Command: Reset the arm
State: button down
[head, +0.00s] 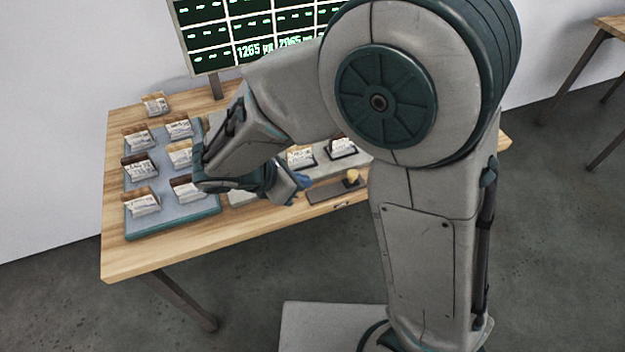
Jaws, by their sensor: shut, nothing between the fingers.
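My arm rises in the front right of the head view and bends over the wooden table (165,250). My gripper (284,187) is at the end of the folded arm, low over the middle of the table near its front edge. It is shut, and I see nothing held in it. Its fingertips are small and partly hidden by the arm's own links.
A blue-grey tray (172,227) with several small labelled cards in holders lies left of my gripper. One card holder (155,104) stands behind it. Two more cards (300,156) (341,147) and a dark strip with a yellow knob (352,176) are to the right. A screen (212,37) stands behind.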

jog(key=shift+s+a+r, duration=0.2)
dwell(0.5)
jog(key=s+d+r+m+g+y, duration=0.1)
jog(key=s+d+r+m+y, duration=0.1)
jog(key=d+m, duration=0.4)
jog(key=s+d+r+m+g+y, duration=0.1)
jog(key=s+d+r+m+y, duration=0.1)
jog(key=d+m, duration=0.5)
jog(key=s+d+r+m+y, duration=0.3)
jog(key=d+m, duration=0.4)
jog(key=m, duration=0.5)
jog(key=shift+s+r+m+g+p, duration=0.2)
jog(key=shift+r+m+g+p, duration=0.15)
jog(key=shift+r, duration=0.45)
jog(key=shift+d, duration=0.1)
dwell(1.7)
